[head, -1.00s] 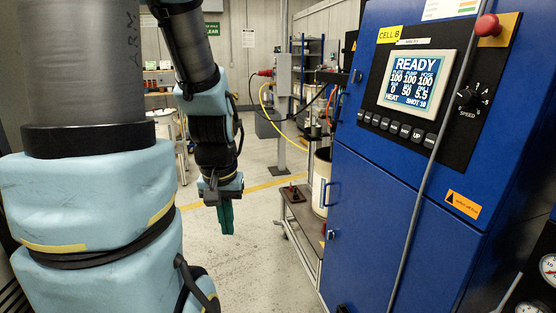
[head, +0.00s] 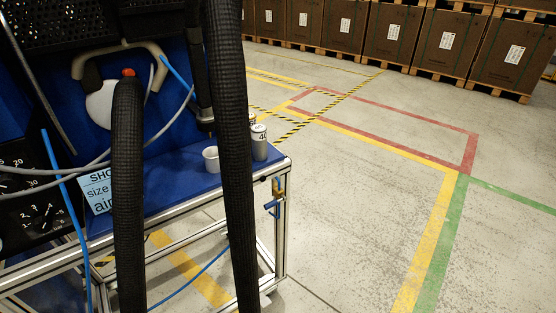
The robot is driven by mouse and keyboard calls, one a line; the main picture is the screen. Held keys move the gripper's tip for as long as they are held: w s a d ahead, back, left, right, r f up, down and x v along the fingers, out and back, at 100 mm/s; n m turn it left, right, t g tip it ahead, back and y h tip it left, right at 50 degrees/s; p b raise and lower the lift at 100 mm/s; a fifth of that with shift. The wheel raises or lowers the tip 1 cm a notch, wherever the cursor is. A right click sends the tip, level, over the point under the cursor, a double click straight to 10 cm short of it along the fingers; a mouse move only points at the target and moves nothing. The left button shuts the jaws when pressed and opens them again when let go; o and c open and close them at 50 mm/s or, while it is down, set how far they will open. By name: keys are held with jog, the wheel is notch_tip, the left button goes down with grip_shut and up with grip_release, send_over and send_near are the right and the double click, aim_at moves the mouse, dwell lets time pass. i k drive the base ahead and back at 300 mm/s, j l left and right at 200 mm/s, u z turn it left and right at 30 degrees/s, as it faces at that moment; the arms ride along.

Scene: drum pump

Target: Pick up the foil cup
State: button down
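A small pale, open-topped cup (head: 211,160) stands upright on the blue shelf (head: 185,185) of the machine. It may be the foil cup, but I cannot tell its material from here. A thick black hose passes just to its right. A silver-white can (head: 260,142) with a partly hidden number stands right of that hose near the shelf's right end. My gripper is not in the present head view.
Two thick black hoses (head: 128,200) hang in front of the shelf and hide parts of it. A blue-taped card (head: 98,190) leans at the left. Open floor lies to the right, with pallet boxes (head: 395,30) at the back.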

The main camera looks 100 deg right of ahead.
aim_at(210, 154)
jog(key=z, duration=2.45)
